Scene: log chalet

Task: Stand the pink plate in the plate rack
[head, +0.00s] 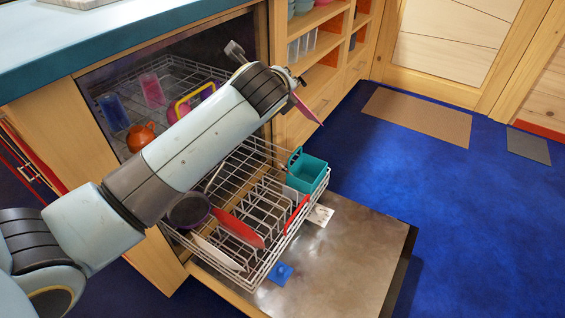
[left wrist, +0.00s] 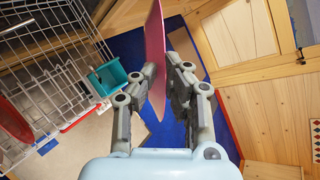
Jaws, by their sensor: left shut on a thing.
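The pink plate (left wrist: 154,52) is between the fingers of my left gripper (left wrist: 170,85), which is shut on it. In the head view the plate (head: 307,110) shows as a thin pink edge, above and beyond the rack, and my left arm hides most of the gripper. The plate rack (head: 262,262) is the white wire basket pulled out over the open dishwasher door. Several plates stand in it, among them a red one (head: 240,228) and a white one (head: 217,252). My right gripper is not in view.
A teal basket (head: 308,172) sits in the rack's far right corner. A dark bowl (head: 188,210) lies at its left. A blue item (head: 280,273) lies on the open door (head: 340,270). The upper rack holds cups and an orange pot (head: 140,137).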

